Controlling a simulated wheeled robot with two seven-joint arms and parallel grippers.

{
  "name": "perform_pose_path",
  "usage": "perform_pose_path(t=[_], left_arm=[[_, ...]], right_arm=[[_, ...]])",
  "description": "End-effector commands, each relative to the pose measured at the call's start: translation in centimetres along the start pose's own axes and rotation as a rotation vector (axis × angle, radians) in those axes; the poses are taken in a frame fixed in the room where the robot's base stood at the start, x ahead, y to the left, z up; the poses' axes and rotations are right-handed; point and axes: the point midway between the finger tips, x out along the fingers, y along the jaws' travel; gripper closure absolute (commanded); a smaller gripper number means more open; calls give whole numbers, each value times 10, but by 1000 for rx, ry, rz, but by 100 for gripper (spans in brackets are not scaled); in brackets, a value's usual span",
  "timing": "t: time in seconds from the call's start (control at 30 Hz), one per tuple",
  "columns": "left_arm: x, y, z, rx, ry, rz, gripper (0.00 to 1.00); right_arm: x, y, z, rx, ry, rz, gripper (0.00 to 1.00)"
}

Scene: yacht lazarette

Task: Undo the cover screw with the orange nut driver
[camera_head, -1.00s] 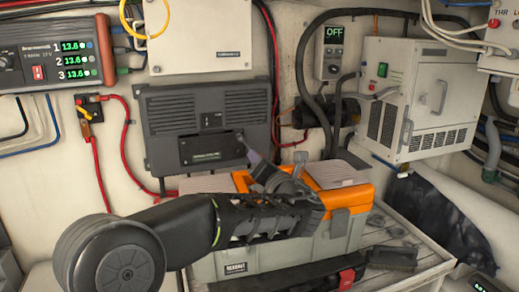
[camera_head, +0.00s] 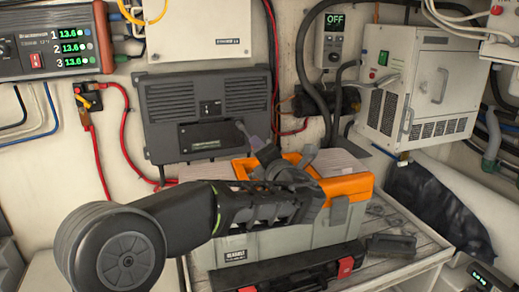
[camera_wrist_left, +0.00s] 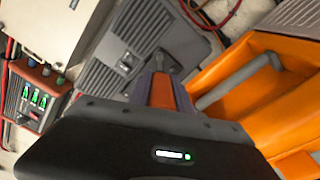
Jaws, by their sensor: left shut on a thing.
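My left gripper (camera_head: 262,150) reaches in front of the black vented unit (camera_head: 160,112) on the wall, above the orange-lidded toolbox. In the left wrist view my left gripper (camera_wrist_left: 165,78) is shut on an orange piece, which I take to be the nut driver (camera_wrist_left: 162,92). Its far end points at the dark cover panel (camera_wrist_left: 150,40) in the lower middle of the unit. The cover panel also shows in the head view (camera_head: 205,140). I cannot make out the cover screw, or whether the driver touches it. My right gripper is not in view.
The grey toolbox (camera_head: 325,232) with its orange lid and raised handle stands on a slatted bench (camera_head: 425,255), close beneath my left gripper. A black case (camera_head: 275,272) and a brush (camera_head: 390,245) lie in front. Red cables (camera_head: 128,150) run left of the unit.

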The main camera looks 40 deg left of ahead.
Motion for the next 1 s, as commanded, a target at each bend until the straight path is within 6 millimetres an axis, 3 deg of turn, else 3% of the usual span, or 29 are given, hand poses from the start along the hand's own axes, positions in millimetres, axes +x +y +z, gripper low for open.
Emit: perform_pose_path(t=[1.0], left_arm=[[14, 0, 0, -2, 0, 1, 100]], right_arm=[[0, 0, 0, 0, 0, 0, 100]])
